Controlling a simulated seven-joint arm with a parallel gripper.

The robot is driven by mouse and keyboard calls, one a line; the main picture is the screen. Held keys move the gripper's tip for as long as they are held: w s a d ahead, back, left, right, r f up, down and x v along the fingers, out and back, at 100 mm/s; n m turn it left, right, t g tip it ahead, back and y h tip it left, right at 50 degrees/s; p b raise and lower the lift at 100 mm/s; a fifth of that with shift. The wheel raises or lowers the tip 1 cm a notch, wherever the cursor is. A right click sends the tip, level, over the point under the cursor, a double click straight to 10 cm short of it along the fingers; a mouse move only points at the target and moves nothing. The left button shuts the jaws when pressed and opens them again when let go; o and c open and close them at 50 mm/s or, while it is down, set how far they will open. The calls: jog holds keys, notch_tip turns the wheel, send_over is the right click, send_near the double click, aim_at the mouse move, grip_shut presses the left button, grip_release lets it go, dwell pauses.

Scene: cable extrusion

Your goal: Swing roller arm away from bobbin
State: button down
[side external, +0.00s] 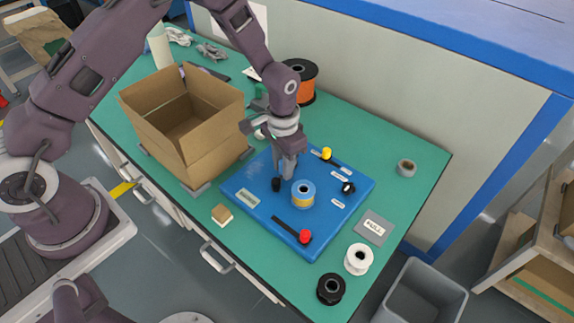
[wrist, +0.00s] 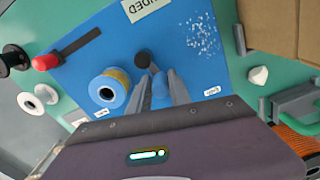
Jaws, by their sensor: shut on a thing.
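The bobbin (side external: 303,194) is a blue spool with a yellow band, standing on the blue board (side external: 245,205). It also shows in the wrist view (wrist: 110,88), left of my fingers. The roller arm's black end (side external: 276,185) is just left of the bobbin in the side view, with a visible gap. In the wrist view the black end (wrist: 143,58) lies just beyond my fingertips, and a blue part (wrist: 160,88) sits between the fingers. My gripper (side external: 288,172) points down and is shut on the roller arm. The fingers hide much of the arm.
An open cardboard box (side external: 215,145) is close on the left. White (side external: 358,259) and black (side external: 331,289) spools stand at the front. An orange spool (side external: 300,82) stands behind.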

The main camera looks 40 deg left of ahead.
jog(key=m, duration=0.1)
jog(key=a+m, duration=0.1)
jog(key=m, duration=0.1)
jog(key=shift+w+r+m, duration=0.1)
jog(key=shift+m, duration=0.2)
jog(key=shift+w+a+m, duration=0.1)
jog(key=shift+a+m, duration=0.35)
jog(key=shift+m, duration=0.6)
jog(key=shift+a+m, duration=0.45)
jog(key=shift+m, duration=0.6)
jog(key=shift+a, duration=0.15)
jog(key=c, duration=1.3)
grip_release()
jog(key=shift+a, duration=0.1)
notch_tip(320, 180, up, 7)
